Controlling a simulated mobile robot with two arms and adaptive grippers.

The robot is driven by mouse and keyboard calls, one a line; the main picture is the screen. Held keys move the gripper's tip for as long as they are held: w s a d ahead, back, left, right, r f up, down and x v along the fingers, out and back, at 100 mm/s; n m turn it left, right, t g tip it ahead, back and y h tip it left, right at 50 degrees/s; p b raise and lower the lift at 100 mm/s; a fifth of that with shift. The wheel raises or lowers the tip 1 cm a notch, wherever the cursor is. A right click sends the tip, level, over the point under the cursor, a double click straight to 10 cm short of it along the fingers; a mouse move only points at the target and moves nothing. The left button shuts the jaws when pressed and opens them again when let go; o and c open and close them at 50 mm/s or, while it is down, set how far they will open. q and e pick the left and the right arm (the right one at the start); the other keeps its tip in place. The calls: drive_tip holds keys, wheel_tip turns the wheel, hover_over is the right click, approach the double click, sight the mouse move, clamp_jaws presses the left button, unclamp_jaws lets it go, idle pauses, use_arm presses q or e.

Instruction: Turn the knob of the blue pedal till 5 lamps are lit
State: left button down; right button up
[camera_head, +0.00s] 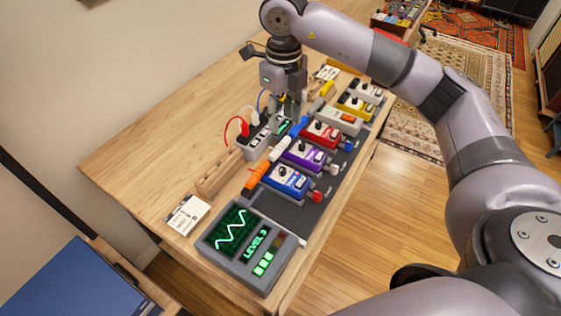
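The blue pedal (287,181) sits at the near end of a row of pedals on the dark board, and its knob (283,171) faces up. The grey display unit (283,262) stands in front of it, with a green wave, the text "LEVEL 3" and a lamp column (264,263) with 3 lamps lit green. My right gripper (290,110) points down above the far end of the power strip (260,137), apart from the blue pedal. Its fingertips are small and partly merge with things behind, so their opening is unclear. My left gripper is out of view.
Purple (307,156), red (325,134), grey (344,119) and yellow (355,106) pedals stand behind the blue one. Orange (255,178) and blue plugs and a red cable (235,126) lie left of the row.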

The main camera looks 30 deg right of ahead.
sight(283, 168)
wheel_tip(283, 168, down, 17)
drive_tip(key=p, duration=0.3)
drive_tip(key=shift+a+f, duration=0.1)
clamp_jaws()
idle(0.5)
